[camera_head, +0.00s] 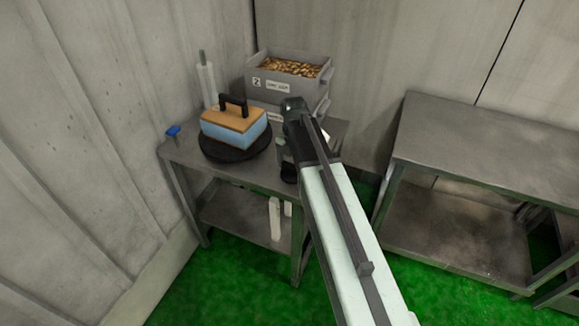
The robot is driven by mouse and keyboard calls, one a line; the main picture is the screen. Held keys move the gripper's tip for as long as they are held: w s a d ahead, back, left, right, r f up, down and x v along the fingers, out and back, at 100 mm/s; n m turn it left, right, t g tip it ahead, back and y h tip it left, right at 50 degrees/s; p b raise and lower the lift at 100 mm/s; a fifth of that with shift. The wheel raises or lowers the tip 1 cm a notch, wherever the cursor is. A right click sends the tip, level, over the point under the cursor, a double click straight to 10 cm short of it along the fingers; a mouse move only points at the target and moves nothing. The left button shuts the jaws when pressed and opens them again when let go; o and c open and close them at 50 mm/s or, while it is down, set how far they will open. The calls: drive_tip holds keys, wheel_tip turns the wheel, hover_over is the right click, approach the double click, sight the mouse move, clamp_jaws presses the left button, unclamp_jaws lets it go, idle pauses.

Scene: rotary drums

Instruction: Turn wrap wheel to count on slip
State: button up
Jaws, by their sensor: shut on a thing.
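The wrap wheel, a black round turntable (216,154), sits on the metal table. On it stands a blue-sided block (231,136) with a tan top and a black handle (233,103). My gripper (289,168) is low beside the turntable's right side, largely hidden by my own wrist and arm. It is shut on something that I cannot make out. A small white patch (327,135) shows just right of my wrist; I cannot tell whether it is the slip, and no count is readable.
A grey crate (289,84) of brown pieces, marked 2, stands at the back of the table (197,158). White rolls (208,84) stand at back left, and a blue item (173,131) is at the left corner. Another metal table (480,150) is at right. Walls close off the back and left.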

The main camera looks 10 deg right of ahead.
sight(293, 165)
drive_tip(key=shift+w+n, duration=0.1)
drive_tip(key=shift+n, duration=0.6)
drive_tip(key=o, duration=1.3)
wheel_tip(293, 165, up, 8)
drive_tip(key=p, duration=0.8)
drive_tip(key=shift+f, duration=0.1)
